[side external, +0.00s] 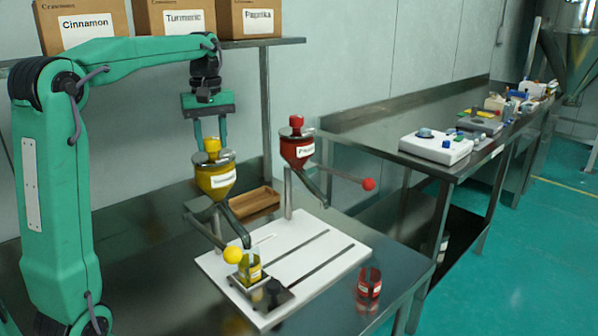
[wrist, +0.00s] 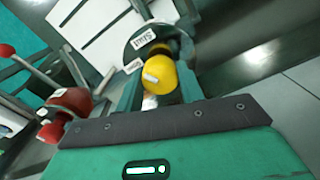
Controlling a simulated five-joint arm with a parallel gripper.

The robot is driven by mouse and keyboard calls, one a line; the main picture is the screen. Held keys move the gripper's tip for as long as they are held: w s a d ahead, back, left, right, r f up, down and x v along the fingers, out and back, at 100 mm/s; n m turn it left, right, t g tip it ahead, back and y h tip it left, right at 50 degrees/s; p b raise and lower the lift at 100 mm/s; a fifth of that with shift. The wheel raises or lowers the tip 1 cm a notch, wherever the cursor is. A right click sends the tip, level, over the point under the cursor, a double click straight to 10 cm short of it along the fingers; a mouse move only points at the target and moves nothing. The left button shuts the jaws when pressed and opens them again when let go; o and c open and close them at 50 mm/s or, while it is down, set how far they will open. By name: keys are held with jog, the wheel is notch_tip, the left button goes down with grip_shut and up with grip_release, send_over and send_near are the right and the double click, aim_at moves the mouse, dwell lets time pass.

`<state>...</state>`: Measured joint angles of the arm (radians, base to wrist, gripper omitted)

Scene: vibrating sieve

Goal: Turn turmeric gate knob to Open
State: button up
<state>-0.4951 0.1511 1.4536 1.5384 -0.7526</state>
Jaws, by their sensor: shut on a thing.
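The turmeric hopper (side external: 217,184) is a yellow funnel with a white label, standing on the left of the white board. Its yellow gate knob (side external: 212,145) sits on top. My gripper (side external: 211,136) reaches down from above, with its fingers on either side of this knob and shut on it. In the wrist view the yellow knob (wrist: 160,74) shows between the fingers, with a white mark on it. The "Start" label (wrist: 143,39) lies just beyond it. I cannot read the knob's setting.
The red paprika hopper (side external: 297,152) stands close on the right, with a red ball lever (side external: 368,184). A yellow ball lever (side external: 232,255) is below my gripper. A yellow-labelled cup (side external: 249,270) stands on the white board (side external: 315,277); a red cup (side external: 369,283) is right of it.

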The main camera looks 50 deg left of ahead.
aim_at(211, 139)
jog(key=n, duration=1.2)
jog(key=shift+n, duration=0.3)
jog(key=shift+r, duration=0.1)
jog(key=o, duration=1)
jog(key=shift+r, duration=0.1)
jog(key=shift+r, duration=3.75)
